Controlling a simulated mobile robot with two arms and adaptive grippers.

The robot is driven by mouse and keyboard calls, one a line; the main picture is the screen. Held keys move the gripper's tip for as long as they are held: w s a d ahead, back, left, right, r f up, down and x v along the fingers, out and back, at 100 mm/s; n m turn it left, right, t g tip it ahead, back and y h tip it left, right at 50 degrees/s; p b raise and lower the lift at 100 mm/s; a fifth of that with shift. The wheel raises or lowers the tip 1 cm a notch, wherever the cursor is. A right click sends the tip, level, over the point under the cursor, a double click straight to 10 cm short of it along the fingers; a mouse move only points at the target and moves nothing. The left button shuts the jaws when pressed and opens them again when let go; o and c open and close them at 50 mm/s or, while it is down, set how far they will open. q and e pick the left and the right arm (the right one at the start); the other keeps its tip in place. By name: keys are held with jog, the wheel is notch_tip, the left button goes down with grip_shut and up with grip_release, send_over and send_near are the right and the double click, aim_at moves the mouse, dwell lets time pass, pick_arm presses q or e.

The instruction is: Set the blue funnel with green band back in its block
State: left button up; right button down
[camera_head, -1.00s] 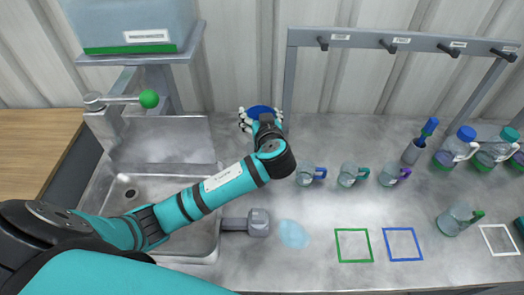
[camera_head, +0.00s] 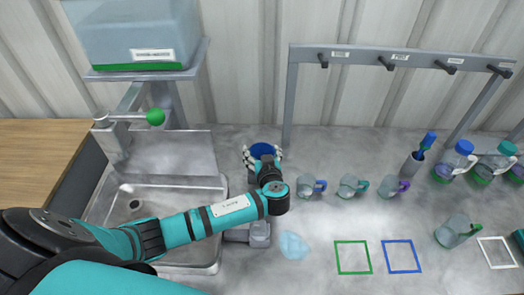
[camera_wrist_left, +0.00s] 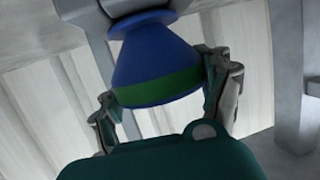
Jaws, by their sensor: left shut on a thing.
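My left gripper (camera_head: 263,157) is shut on the blue funnel (camera_head: 262,149), over the back of the counter. In the left wrist view the funnel (camera_wrist_left: 158,55) fills the upper middle, with its green band (camera_wrist_left: 160,90) between the two fingers (camera_wrist_left: 165,100). In the head view only its blue top shows; the gripper hides the rest. A grey block (camera_head: 259,234) stands by the sink's right edge, partly hidden by my left arm; it looks like the funnel's block, but I cannot be sure. My right gripper is not in view.
Several clear mugs (camera_head: 350,187) stand right of the gripper, below a hook rack (camera_head: 390,48). A sink (camera_head: 160,258) and tap with a green ball (camera_head: 156,117) lie left. A pale blue puddle (camera_head: 293,246) and coloured square outlines (camera_head: 352,257) are in front.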

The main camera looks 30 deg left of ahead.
pick_arm(q)
jog(key=shift+f+b, duration=0.2)
jog(key=shift+b, duration=0.1)
jog(key=o, duration=0.9)
jog(key=shift+r, duration=0.1)
jog(key=shift+o, duration=0.9)
jog(key=shift+r+p, duration=0.15)
jog(key=shift+p, duration=0.45)
jog(key=p+v, duration=0.4)
jog(key=v, duration=1.3)
jog(key=shift+s, duration=0.25)
jog(key=shift+d, duration=0.15)
